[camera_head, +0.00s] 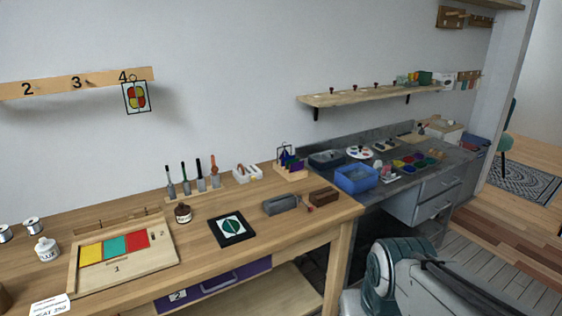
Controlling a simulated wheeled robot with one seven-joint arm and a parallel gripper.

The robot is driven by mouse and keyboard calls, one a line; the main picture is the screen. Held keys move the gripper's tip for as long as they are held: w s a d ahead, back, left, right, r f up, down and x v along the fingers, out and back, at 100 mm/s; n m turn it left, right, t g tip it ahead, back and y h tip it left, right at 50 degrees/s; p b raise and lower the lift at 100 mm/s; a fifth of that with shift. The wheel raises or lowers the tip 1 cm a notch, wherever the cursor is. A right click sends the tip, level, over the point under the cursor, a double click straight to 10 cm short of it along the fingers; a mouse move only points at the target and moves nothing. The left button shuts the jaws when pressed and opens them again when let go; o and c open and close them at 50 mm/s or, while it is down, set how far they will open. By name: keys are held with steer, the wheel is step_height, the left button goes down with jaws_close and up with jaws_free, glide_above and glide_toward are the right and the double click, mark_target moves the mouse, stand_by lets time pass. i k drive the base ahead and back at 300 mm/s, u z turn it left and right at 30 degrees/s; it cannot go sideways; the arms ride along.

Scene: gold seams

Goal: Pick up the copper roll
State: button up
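I cannot pick out the copper roll for certain. Two small spools stand at the far left of the wooden workbench (200,243): one spool (33,225) in full view and another spool (5,234) cut by the left edge. Both look whitish with a darker middle, and their material is too small to tell. A brown object (3,299) is mostly cut off at the lower left edge. My gripper is not in view. A white and teal part of my own body shows at the lower right.
A white flux jar (46,250) and a wooden tray with coloured panels (123,273) stand near the spools. A dark bottle (183,213), a row of upright tools (196,179) and a black framed panel (231,230) are farther right. A grey bench (425,185) adjoins at right.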

mark_target(240, 167)
steer(key=z, duration=0.3)
steer(key=i, duration=1)
steer(key=u, duration=0.6)
steer(key=i, duration=0.9)
steer(key=u, duration=0.7)
